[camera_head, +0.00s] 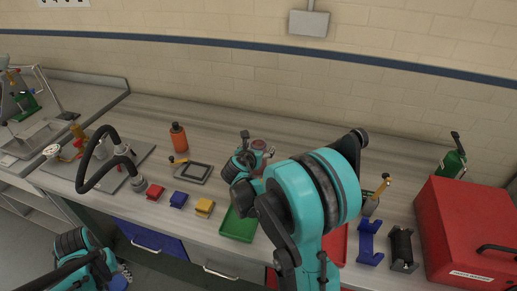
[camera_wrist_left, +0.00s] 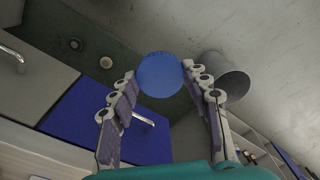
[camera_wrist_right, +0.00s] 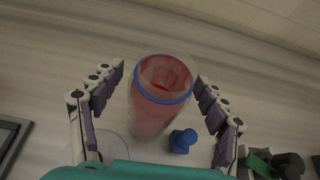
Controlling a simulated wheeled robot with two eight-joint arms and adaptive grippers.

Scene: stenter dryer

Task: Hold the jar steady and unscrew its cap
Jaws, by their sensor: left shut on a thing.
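The jar (camera_wrist_right: 150,112) is clear with reddish contents and a blue ring at its mouth. Its top looks open, with no cap on it. It stands on the bench and shows partly behind my right gripper in the head view (camera_head: 259,146). My right gripper (camera_wrist_right: 160,76) is open, its fingers on either side of the jar without visibly pressing on it. A round blue cap (camera_wrist_left: 160,75) is in my left gripper (camera_wrist_left: 160,80), which is shut on it, in front of the bench's drawers. In the head view the left gripper (camera_head: 118,277) is low at the left.
A small blue knob-like piece (camera_wrist_right: 183,140) is beside the jar. A green tray (camera_head: 238,226) lies in front. Red, blue and yellow blocks (camera_head: 204,207) and an orange bottle (camera_head: 178,137) are to the left. A red toolbox (camera_head: 465,225) is at the right.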

